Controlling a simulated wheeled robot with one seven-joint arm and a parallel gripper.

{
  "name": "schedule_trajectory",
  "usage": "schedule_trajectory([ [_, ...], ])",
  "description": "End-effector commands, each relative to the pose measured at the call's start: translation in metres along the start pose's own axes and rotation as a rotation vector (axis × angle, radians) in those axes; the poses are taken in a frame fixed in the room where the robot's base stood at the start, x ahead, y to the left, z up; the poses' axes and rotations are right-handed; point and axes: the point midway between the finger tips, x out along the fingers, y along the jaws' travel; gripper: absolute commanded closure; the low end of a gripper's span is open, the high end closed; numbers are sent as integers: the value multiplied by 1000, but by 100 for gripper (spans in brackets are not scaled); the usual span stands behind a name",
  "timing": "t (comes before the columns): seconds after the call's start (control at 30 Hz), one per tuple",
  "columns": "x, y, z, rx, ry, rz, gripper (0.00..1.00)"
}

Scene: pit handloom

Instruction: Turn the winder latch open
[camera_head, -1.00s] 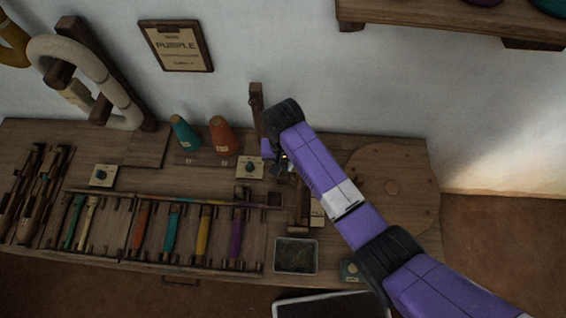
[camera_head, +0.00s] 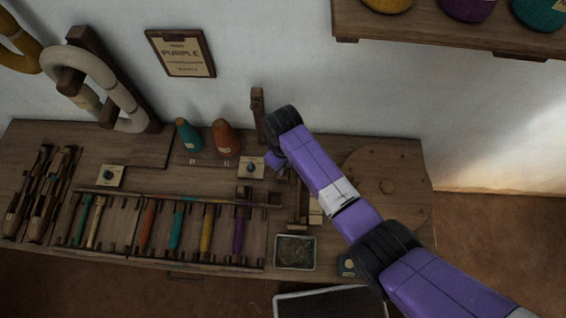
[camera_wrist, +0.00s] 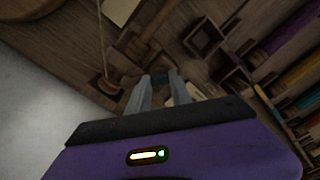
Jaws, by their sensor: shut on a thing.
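My gripper (camera_wrist: 160,82) shows in the wrist view as two grey fingers, shut on a small dark part between their tips, which I take to be the winder latch. The fingers cover most of it, so its angle cannot be read. The winder's wooden frame (camera_wrist: 146,42) runs up from the fingertips. In the head view my purple arm reaches in from the lower right, and its wrist hides the fingers and the latch. A wooden post (camera_head: 258,115) stands behind the wrist, and part of the wooden frame (camera_head: 299,205) shows below it.
A round wooden disc (camera_head: 388,190) lies right of my arm. Teal (camera_head: 188,136) and orange (camera_head: 225,138) cones stand left of it. A rack of coloured bobbins (camera_head: 172,228) fills the front left. A metal tray (camera_head: 295,252) sits at the front. A shelf (camera_head: 450,35) overhangs the upper right.

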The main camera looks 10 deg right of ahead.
Motion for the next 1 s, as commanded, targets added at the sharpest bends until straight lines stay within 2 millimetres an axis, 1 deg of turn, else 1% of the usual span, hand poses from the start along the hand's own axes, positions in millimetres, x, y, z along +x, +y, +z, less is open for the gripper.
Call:
schedule_trajectory([
  [0.2,-2,1,-1,-203,2,2,100],
  [0.5,-2,1,-2,-445,4,3,100],
  [0.73,-2,1,-2,-567,4,3,100],
  [1.0,-2,0,-2,-631,4,3,100],
])
